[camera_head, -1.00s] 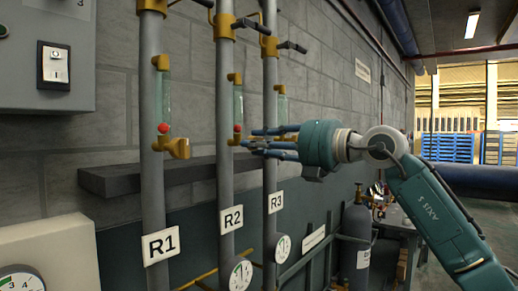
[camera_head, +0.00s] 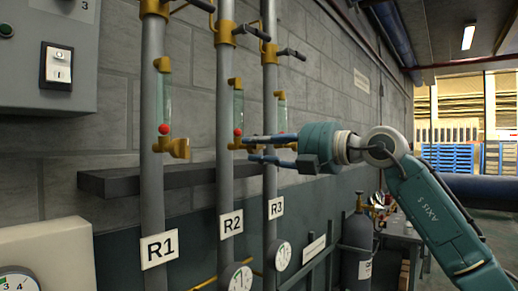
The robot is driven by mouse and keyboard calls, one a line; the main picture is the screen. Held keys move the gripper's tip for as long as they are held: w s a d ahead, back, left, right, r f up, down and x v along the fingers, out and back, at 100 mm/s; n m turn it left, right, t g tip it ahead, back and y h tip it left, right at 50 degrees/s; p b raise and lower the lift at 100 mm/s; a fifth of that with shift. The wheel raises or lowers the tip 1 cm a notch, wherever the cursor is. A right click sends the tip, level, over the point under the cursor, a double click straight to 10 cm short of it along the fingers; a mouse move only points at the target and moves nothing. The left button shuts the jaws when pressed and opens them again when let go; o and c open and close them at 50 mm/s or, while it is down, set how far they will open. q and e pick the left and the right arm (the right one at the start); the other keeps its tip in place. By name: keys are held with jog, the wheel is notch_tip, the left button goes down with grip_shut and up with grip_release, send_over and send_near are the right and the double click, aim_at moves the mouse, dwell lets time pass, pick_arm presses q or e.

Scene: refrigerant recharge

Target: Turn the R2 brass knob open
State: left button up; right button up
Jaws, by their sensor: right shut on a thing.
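The R2 pipe (camera_head: 226,190) is the middle of three grey upright pipes and carries a white R2 label (camera_head: 231,222). Its sight glass (camera_head: 238,105) has a red ball low inside. The R2 brass knob (camera_head: 236,146) sits just below that glass, partly hidden by fingers. My right gripper (camera_head: 250,149) reaches in from the right, with one finger above the other, and is shut on this knob. The exact contact is small and partly hidden. My left gripper is not in view.
The R1 pipe (camera_head: 152,200) with its own brass knob (camera_head: 178,148) stands to the left. The R3 pipe (camera_head: 270,185) stands close behind my right fingers. A dark ledge (camera_head: 110,183) runs behind the pipes. A grey cylinder (camera_head: 356,250) stands lower right.

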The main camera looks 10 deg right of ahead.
jog(key=shift+d+r, duration=0.2)
jog(key=shift+r, duration=0.1)
jog(key=o, duration=1.1)
jog(key=shift+w+f, duration=0.1)
jog(key=shift+d+f, duration=0.1)
jog(key=shift+f, duration=0.05)
jog(key=v, duration=1.2)
